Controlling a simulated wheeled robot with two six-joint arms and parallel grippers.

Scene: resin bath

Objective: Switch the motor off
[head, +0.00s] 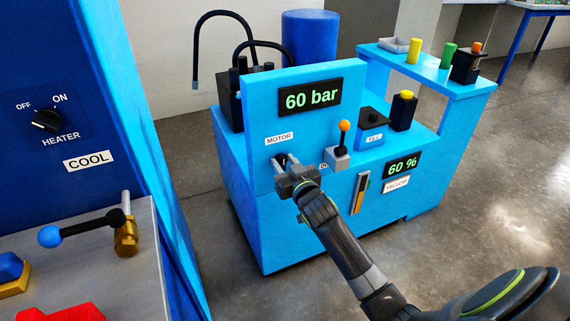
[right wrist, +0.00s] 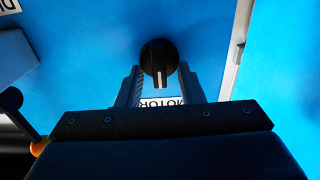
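The motor knob (right wrist: 158,55) is a round black knob on the blue panel in the right wrist view. Its white mark points down in that view, toward the upside-down MOTOR label (right wrist: 160,102). My right gripper (right wrist: 160,74) is open, with its two fingertips spread to either side of the knob's near edge. I cannot tell that either finger touches it. In the head view the right gripper (head: 287,161) is at the panel just below the MOTOR label (head: 279,138) and mostly hides the knob. My left gripper is not in view.
Right of the gripper is an orange-tipped lever (head: 343,138). The panel display (head: 310,95) reads 60 bar; a lower display (head: 403,164) reads 60 %. A FILL box (head: 371,136) stands further right. The HEATER knob (head: 46,120) and a blue-ball valve lever (head: 80,228) are at left.

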